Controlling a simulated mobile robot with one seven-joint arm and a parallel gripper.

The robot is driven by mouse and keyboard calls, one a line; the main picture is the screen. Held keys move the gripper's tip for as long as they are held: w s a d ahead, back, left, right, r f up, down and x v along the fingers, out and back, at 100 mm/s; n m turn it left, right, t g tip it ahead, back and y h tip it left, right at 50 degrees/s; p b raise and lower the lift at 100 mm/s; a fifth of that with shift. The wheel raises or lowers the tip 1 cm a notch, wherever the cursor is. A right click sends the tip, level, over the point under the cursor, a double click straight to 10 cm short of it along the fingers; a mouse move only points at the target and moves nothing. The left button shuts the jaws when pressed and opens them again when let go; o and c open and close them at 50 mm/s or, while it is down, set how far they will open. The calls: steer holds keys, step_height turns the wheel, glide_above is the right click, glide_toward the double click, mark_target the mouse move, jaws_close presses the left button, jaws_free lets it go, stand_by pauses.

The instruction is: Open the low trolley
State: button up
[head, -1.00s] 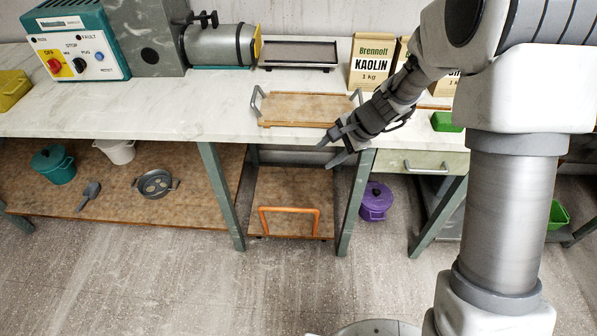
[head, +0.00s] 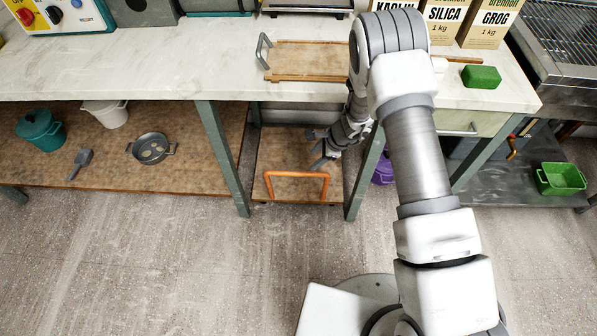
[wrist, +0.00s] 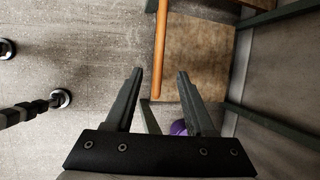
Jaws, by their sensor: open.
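The low trolley (head: 285,150) is a wooden board on the floor under the bench, between two green-grey legs. It has an orange bar handle (head: 297,174) at its front edge. In the wrist view the orange handle (wrist: 160,50) lies beyond the fingertips, in line with the gap between them, and the trolley's board (wrist: 198,60) is to its right. My gripper (head: 318,148) is open and empty, over the right part of the trolley, near the handle's right end. The wrist view also shows my gripper (wrist: 158,75) with its fingers apart. I see no contact with the handle.
Bench legs (head: 222,155) stand at the trolley's left and right (head: 365,172). A purple pot (head: 383,168) is partly hidden behind my arm. A wooden tray (head: 305,62) lies on the bench above. The floor in front is clear.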

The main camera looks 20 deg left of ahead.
mark_target(297, 173)
steer(key=b+x, duration=0.3)
steer(key=x, duration=1.1)
jaws_close()
stand_by(0.9)
